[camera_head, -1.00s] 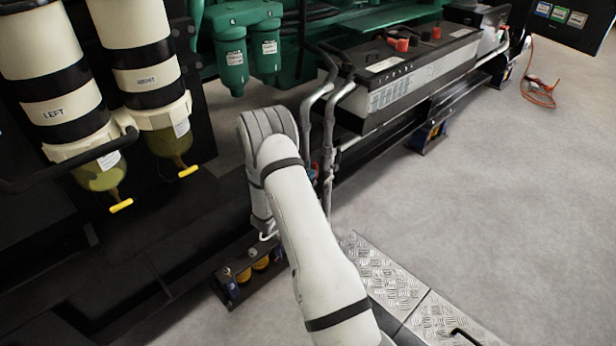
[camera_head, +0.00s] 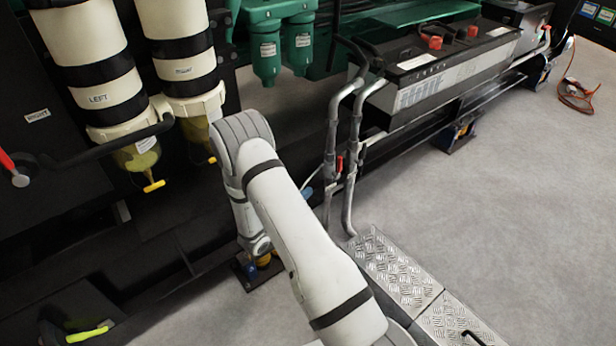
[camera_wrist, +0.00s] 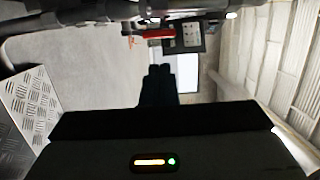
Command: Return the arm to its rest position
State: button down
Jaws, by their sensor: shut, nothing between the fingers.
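My arm (camera_head: 300,235) shows in the head view as a white, jointed limb with black bands. It reaches up from the bottom and bends at a grey joint in the middle. Its far end is hidden behind the forearm there, so my gripper does not show in that view. In the wrist view my gripper (camera_wrist: 159,72) shows as two dark fingers close together, shut and empty. The fingers point over pale floor towards a dark panel (camera_wrist: 183,36) and touch nothing that I can see.
Two filter canisters, one labelled LEFT (camera_head: 97,97), hang left of the arm. Grey pipes (camera_head: 333,150) and a battery box (camera_head: 425,80) stand to its right. Tread plate (camera_head: 385,268) lies beside the forearm. Open floor (camera_head: 520,200) spreads at right.

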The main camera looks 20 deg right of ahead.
jog(key=shift+s+a, duration=0.1)
jog(key=shift+a, duration=0.05)
jog(key=s+d+r+m+g+y+p, duration=0.1)
jog(key=s+r+m+g+p, duration=0.35)
jog(key=r+m, duration=0.35)
jog(key=s+d+r+m+g+y+p, duration=0.25)
jog(key=s+r+m, duration=0.3)
jog(key=r, duration=0.55)
jog(key=s+r+m+g+y+p, duration=0.1)
jog(key=s+r+m+g+p, duration=0.3)
jog(key=r+m, duration=0.45)
jog(key=s+a+r+m+t+y+p, duration=0.2)
jog(key=s+a+r+m+y+p, duration=0.4)
jog(key=r+m, duration=0.3)
jog(key=s+a+r+m+t+y+p, duration=0.2)
jog(key=s+a+r+m+y+p, duration=0.4)
jog(key=r+m, duration=0.4)
jog(key=shift+s+a+r+t+p, duration=0.2)
jog(key=shift+s+r+t+p, duration=0.35)
jog(key=shift+r, duration=1.15)
jog(key=shift+s, duration=0.15)
